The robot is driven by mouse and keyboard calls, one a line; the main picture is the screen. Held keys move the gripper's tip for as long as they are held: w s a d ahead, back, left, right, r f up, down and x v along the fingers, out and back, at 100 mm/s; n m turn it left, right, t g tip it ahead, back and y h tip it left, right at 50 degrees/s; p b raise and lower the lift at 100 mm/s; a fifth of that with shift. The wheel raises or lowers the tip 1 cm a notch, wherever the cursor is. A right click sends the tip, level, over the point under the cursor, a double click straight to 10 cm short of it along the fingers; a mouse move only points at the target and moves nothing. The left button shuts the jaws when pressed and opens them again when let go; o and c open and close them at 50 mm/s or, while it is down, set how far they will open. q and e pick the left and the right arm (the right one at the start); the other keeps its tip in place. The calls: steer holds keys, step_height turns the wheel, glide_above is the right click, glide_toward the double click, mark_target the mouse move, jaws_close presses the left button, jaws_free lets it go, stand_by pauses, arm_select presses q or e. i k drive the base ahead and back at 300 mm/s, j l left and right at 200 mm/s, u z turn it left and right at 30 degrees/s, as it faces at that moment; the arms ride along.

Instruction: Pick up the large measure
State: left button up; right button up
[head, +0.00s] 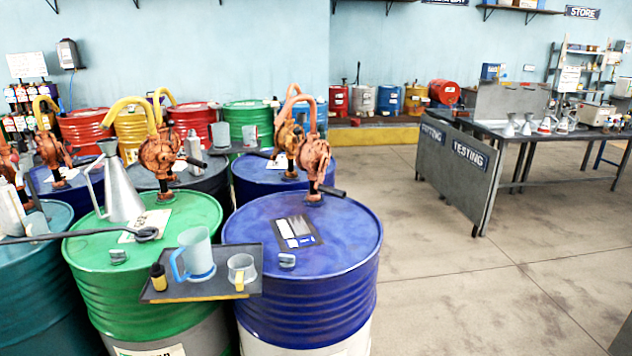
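A larger pale translucent measure (197,252) with a blue handle and blue base stands upright on a dark tray (205,292) in the head view. A smaller clear measure (242,269) with a yellow mark stands to its right on the same tray. A small dark bottle with a yellow band (159,277) stands to its left. The tray sits at the front, by the green drum (95,252) and the blue drum (345,235). Neither of my grippers shows in the head view.
Orange hand pumps (315,160) stand on the drums. A testing bench (525,131) stands at right. The floor between drums and bench is clear.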

mark_target(122, 203)
steer(key=i+j, duration=0.25)
steer(key=j, duration=0.15)
steer(key=i+j, duration=0.25)
steer(key=i+j+z, duration=0.1)
steer(key=i+j, duration=0.15)
steer(key=j, duration=0.25)
